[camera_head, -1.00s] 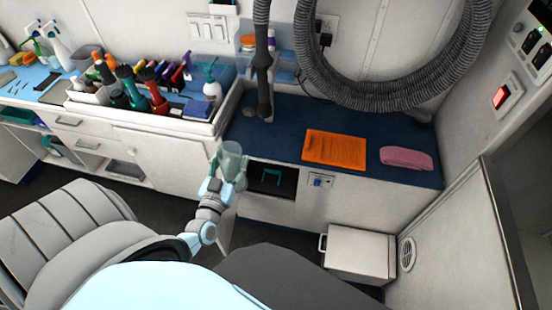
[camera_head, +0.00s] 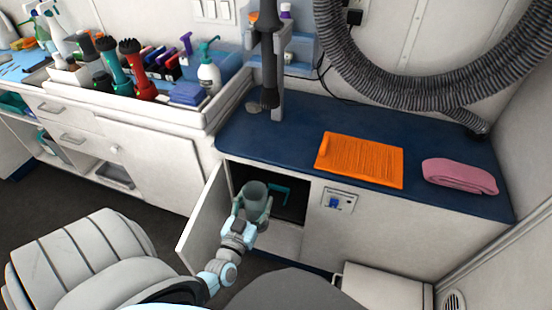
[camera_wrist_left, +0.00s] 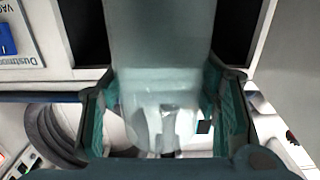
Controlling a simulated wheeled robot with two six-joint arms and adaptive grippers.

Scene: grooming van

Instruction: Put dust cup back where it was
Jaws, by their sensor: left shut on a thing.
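The dust cup (camera_head: 255,190) is a translucent grey-green cup. My left gripper (camera_head: 252,208) is shut on it and holds it upright in front of the open cabinet compartment (camera_head: 292,207). In the left wrist view the cup (camera_wrist_left: 162,60) fills the middle, between the two teal-padded fingers of the gripper (camera_wrist_left: 165,115). A teal bracket (camera_head: 280,192) shows inside the dark compartment, just right of the cup. The cup partly hides the compartment's left side. My right gripper is not in view.
The compartment's white door (camera_head: 203,222) stands open on the left. A panel with a blue switch (camera_head: 338,200) is to its right. Above, the blue counter (camera_head: 285,140) carries an orange mat (camera_head: 360,160) and a folded pink towel (camera_head: 460,176).

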